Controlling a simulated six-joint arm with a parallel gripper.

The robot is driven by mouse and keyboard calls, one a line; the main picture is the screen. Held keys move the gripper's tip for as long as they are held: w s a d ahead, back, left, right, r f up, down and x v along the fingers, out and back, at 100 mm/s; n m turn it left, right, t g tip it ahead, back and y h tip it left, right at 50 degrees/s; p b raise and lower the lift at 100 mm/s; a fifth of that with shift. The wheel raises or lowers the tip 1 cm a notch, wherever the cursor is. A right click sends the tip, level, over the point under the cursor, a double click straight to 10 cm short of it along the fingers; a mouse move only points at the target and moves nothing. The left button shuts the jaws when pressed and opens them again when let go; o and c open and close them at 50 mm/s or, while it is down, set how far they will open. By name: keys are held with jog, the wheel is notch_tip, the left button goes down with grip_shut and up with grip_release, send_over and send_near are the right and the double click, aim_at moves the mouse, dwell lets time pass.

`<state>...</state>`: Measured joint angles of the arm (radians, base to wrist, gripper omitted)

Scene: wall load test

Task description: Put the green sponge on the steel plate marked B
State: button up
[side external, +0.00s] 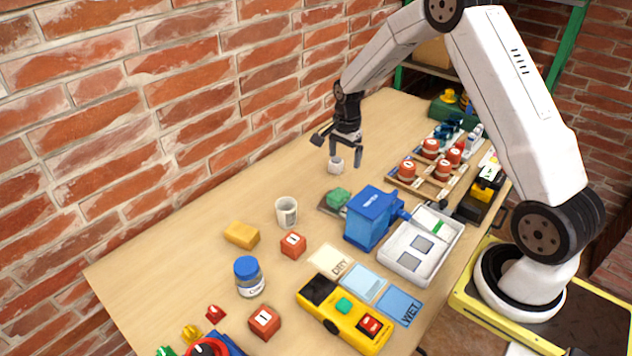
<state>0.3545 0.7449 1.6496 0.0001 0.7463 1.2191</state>
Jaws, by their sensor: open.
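A green sponge-like block (339,197) rests on a small dark grey plate (326,209) near the middle of the table, left of the blue box. I cannot read a letter on this plate. Two grey squares (422,244) lie in a white tray at the right; no B is readable on them either. My gripper (346,160) points down above the table, behind the green block and apart from it. Its fingers are open. A small white cup (335,166) shows just below the left finger; I cannot tell whether they touch.
A blue box (370,218) stands close to the green block's right. A white mug (287,212), yellow block (241,235) and red cube (293,245) stand in front. The table along the wall is clear.

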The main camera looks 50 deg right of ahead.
dwell(0.3)
jog(key=s+a+r+n+t, duration=0.1)
jog(key=s+a+r+n, duration=0.2)
jog(key=s+a+n, duration=0.5)
jog(key=s+a+r+n+t, duration=0.1)
jog(key=s+a+r+n, duration=0.3)
jog(key=s+a+n, duration=0.5)
jog(key=shift+s+n+t, duration=0.3)
jog(key=shift+s+n, duration=0.15)
jog(key=shift+n, duration=0.05)
